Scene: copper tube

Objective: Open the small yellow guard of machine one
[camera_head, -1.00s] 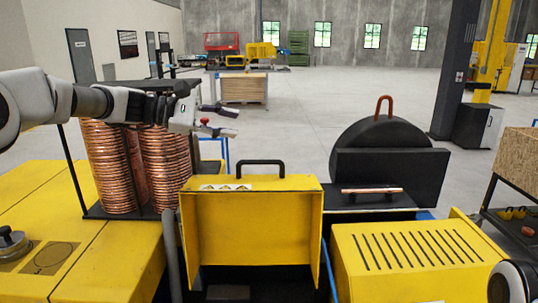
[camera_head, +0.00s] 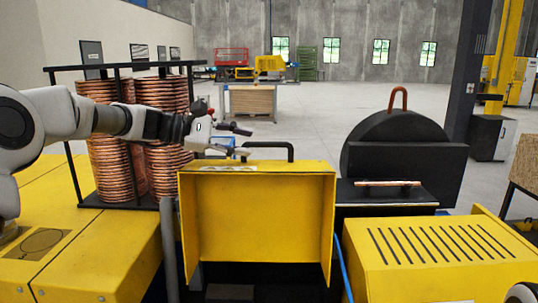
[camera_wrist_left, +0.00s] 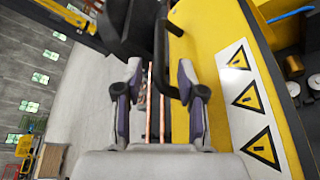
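The small yellow guard (camera_head: 260,225) stands in the middle of the head view, with a black handle (camera_head: 268,146) on its top edge. My left gripper (camera_head: 243,141) is just above the guard's top left, near the handle's left end. In the left wrist view my left gripper (camera_wrist_left: 160,108) has its two fingers apart, and the black handle (camera_wrist_left: 160,60) lies ahead by the right finger. Warning triangles (camera_wrist_left: 245,95) show on the guard's top. I cannot tell whether the handle is between the fingers. My right gripper is not in view; only part of my right arm shows at lower right.
Copper coils (camera_head: 118,160) stand in a black rack at left, behind my left arm. A black cover with a red-brown handle (camera_head: 398,98) is at right, a copper-coloured bar (camera_head: 388,183) in front. A slotted yellow housing (camera_head: 440,260) fills the lower right.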

